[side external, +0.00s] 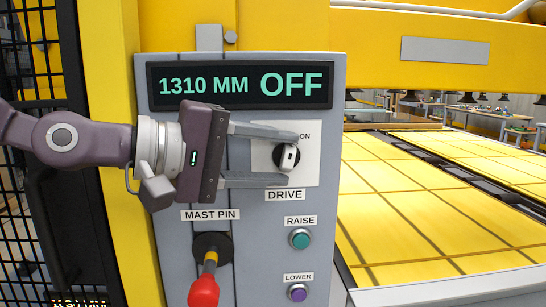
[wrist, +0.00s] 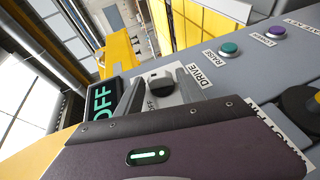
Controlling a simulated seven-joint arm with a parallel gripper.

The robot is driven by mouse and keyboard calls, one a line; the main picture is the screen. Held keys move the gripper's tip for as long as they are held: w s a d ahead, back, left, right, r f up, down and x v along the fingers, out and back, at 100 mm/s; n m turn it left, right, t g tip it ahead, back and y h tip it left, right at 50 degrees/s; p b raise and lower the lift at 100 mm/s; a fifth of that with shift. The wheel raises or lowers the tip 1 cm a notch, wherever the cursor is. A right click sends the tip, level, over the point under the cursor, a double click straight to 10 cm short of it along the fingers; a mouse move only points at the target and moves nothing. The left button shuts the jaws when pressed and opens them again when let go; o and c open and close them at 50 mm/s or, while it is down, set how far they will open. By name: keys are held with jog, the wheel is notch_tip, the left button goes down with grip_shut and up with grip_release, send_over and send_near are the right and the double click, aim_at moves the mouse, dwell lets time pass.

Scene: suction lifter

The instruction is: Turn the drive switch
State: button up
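The drive switch (side external: 287,158) is a black round knob with a pale raised grip, on a white plate above the DRIVE label. Its grip stands nearly upright in the side view. ON shows at the plate's upper right; the upper finger partly covers the plate. My gripper (side external: 290,156) is open, one finger above the knob and one below, with visible gaps to it. In the wrist view the knob (wrist: 158,83) sits between the fingers, with OFF lettering near it. The display (side external: 240,85) reads 1310 MM OFF.
Below are the green RAISE button (side external: 299,239), the purple LOWER button (side external: 297,292) and the red-handled MAST PIN lever (side external: 205,285). A yellow frame surrounds the grey panel. Yellow sheets (side external: 430,200) lie to the right, and a black mesh fence (side external: 30,210) stands at left.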

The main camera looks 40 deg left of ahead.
grip_shut()
jog(key=shift+w+a+r+m+g+y, duration=0.1)
jog(key=shift+r+m+g+y, duration=0.1)
jog(key=shift+g+y, duration=0.25)
jog(key=shift+w+r+m+g+y, duration=0.1)
jog(key=shift+m+g+y, duration=0.1)
jog(key=shift+g+y, duration=0.25)
jog(key=shift+d+r+m+g+y, duration=0.2)
jog(key=shift+g+y, duration=0.15)
jog(key=shift+g, duration=0.4)
jog(key=shift+d+r+m+g+y, duration=0.1)
jog(key=shift+m+g+y, duration=0.2)
jog(key=shift+g, duration=0.45)
jog(key=shift+o, duration=1.9)
grip_release()
